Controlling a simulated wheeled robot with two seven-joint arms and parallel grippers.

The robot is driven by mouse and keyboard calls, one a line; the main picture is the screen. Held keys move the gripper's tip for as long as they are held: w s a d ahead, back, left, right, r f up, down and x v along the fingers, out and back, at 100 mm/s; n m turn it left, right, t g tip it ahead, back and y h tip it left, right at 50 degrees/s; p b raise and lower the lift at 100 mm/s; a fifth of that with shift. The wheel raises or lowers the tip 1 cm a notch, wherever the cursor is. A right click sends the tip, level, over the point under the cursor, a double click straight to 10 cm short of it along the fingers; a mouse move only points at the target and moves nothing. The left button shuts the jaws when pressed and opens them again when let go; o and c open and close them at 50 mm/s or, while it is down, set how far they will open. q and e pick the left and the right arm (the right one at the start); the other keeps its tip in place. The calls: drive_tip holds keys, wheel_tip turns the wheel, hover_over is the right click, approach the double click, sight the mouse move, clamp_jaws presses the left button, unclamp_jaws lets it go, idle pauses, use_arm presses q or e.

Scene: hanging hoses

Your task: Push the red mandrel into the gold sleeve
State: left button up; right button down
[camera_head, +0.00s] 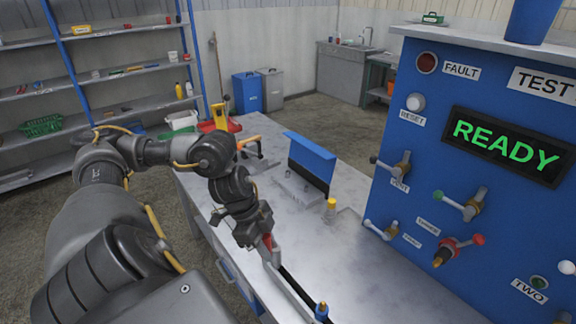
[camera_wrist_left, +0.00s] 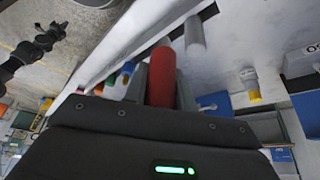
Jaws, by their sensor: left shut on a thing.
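My left gripper (camera_head: 266,240) is shut on the red mandrel (camera_head: 267,243), low over the front part of the bench. In the left wrist view the red mandrel (camera_wrist_left: 162,77) stands up between the fingers. My right gripper is out of view.
A metal bench (camera_head: 355,270) lies under my left arm. A blue upright plate (camera_head: 310,157) stands on the bench. A blue test panel (camera_head: 390,120) reading READY, with valves, closes off the right.

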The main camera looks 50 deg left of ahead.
use_arm(q)
drive_tip(key=s+a+r+b, duration=0.2)
drive_tip(key=a, duration=0.3)
drive_tip(key=shift+s+r, duration=0.15)
drive_tip(key=shift+r, duration=0.1)
drive_tip(key=w+d, duration=0.6)
drive_tip(key=d, duration=0.5)
drive_tip(key=w+d+n, duration=0.1)
drive_tip(key=w+d, duration=0.6)
drive_tip(key=d, duration=0.3)
drive_tip(key=shift+w+d+f, duration=0.2)
drive_tip(key=shift+d+f, duration=0.05)
drive_tip(key=shift+d, duration=0.1)
